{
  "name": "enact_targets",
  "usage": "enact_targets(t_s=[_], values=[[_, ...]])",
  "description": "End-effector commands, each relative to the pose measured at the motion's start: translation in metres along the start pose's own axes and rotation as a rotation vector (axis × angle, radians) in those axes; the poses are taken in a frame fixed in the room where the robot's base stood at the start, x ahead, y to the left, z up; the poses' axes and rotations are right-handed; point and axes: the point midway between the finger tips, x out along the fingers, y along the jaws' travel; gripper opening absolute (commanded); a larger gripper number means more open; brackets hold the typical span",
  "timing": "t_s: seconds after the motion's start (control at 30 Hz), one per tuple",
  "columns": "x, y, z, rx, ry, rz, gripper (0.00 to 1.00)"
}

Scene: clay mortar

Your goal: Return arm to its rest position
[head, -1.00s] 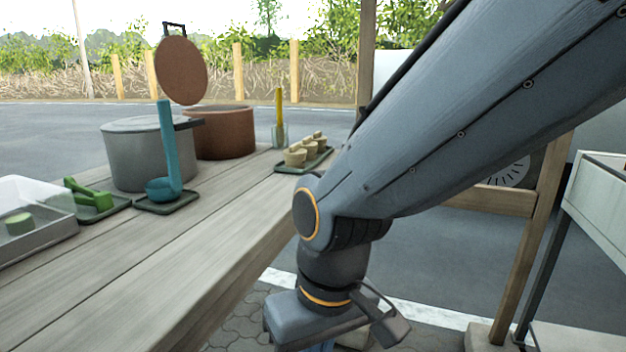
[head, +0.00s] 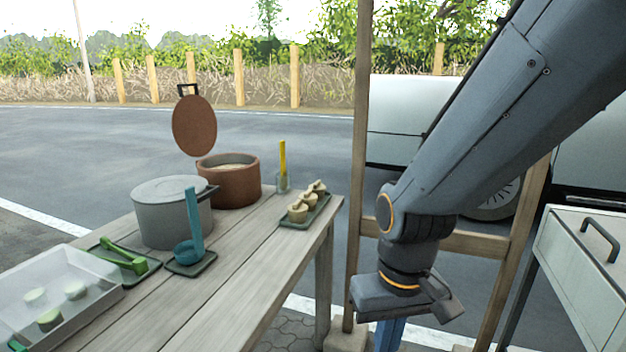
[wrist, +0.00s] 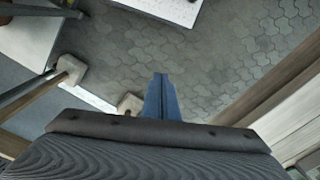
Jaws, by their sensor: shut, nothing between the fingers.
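My gripper (head: 388,338) hangs below my wrist, pointing down, to the right of the wooden table (head: 268,262). In the head view only the upper part of its blue fingers shows; the tips are cut off by the lower edge. In the wrist view the blue fingers (wrist: 161,98) are pressed together over the paving, with nothing between them. My gripper is clear of the table and touches nothing that I can see.
A wooden frame (head: 362,150) and a drawer cabinet (head: 585,265) stand near my arm.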

Motion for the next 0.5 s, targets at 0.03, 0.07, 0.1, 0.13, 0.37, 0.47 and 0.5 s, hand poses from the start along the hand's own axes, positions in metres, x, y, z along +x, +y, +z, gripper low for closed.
enact_targets(t_s=[0.03, 0.07, 0.1, 0.13, 0.37, 0.47, 0.5], values=[[-0.018, 0.007, 0.005, 0.023, -0.003, 0.004, 0.0], [-0.024, 0.012, 0.006, 0.035, -0.004, 0.006, 0.0], [-0.032, 0.017, 0.008, 0.05, -0.006, 0.009, 0.0], [-0.037, 0.021, 0.01, 0.062, -0.007, 0.011, 0.0], [-0.077, 0.052, 0.023, 0.141, -0.016, 0.027, 0.0], [-0.088, 0.061, 0.028, 0.165, -0.019, 0.031, 0.0], [-0.091, 0.064, 0.029, 0.173, -0.02, 0.032, 0.0]])
